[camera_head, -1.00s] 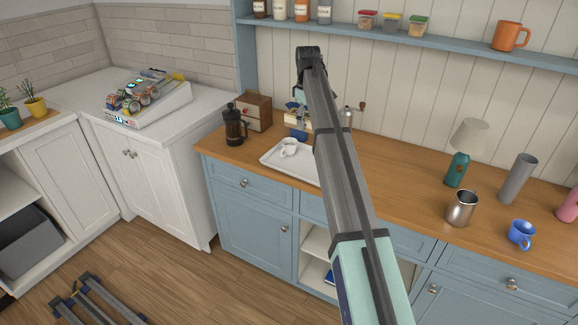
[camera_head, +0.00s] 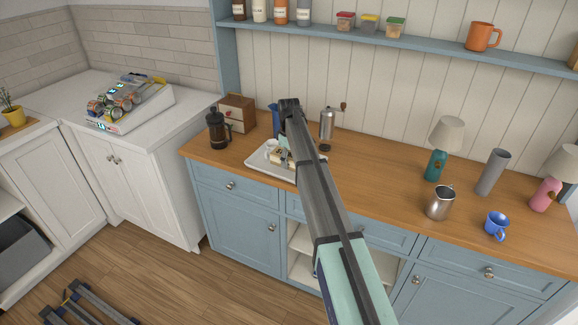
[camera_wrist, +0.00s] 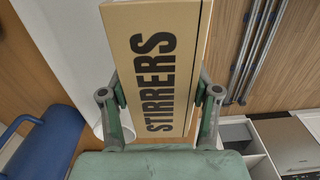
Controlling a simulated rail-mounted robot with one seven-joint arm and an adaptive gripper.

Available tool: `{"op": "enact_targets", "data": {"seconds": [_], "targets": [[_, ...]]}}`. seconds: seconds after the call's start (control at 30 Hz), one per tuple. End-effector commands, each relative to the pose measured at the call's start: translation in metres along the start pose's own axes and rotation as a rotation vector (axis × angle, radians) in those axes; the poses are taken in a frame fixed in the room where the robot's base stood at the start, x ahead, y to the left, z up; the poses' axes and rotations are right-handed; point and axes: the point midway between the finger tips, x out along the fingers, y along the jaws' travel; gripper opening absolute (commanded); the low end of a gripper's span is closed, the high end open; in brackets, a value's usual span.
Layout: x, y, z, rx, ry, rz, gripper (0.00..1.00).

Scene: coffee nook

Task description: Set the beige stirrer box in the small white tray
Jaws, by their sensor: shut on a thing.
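The beige stirrer box (camera_wrist: 148,60), with "STIRRERS" in black letters, is between the two fingers of my gripper (camera_wrist: 160,90) in the wrist view. My gripper is shut on it. In the head view a small part of the beige box (camera_head: 278,157) shows beside my arm, over the tray area. The small white tray (camera_head: 264,171) lies on the wooden counter; my arm hides its right part. A white cup (camera_head: 270,146) is at the tray's left side. I cannot tell whether the box touches the tray.
A French press (camera_head: 216,130) and wooden drawer box (camera_head: 237,113) stand left of the tray. A grinder (camera_head: 327,125) stands behind my arm, to the right. A teal lamp (camera_head: 437,165), steel pitcher (camera_head: 440,203) and blue mug (camera_head: 496,225) are farther right. Counter between grinder and lamp is clear.

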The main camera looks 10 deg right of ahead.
Motion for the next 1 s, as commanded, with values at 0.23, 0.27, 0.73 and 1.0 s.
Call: {"op": "enact_targets", "data": {"seconds": [0.23,0.27,0.73,1.0], "targets": [[0.031,-0.001,0.000,0.000,-0.001,-0.001,0.25],[0.034,-0.001,0.000,0.000,-0.001,-0.001,0.25],[0.042,0.000,0.000,0.000,0.000,0.000,0.72],[0.041,0.000,0.000,0.000,0.000,0.000,0.72]]}}
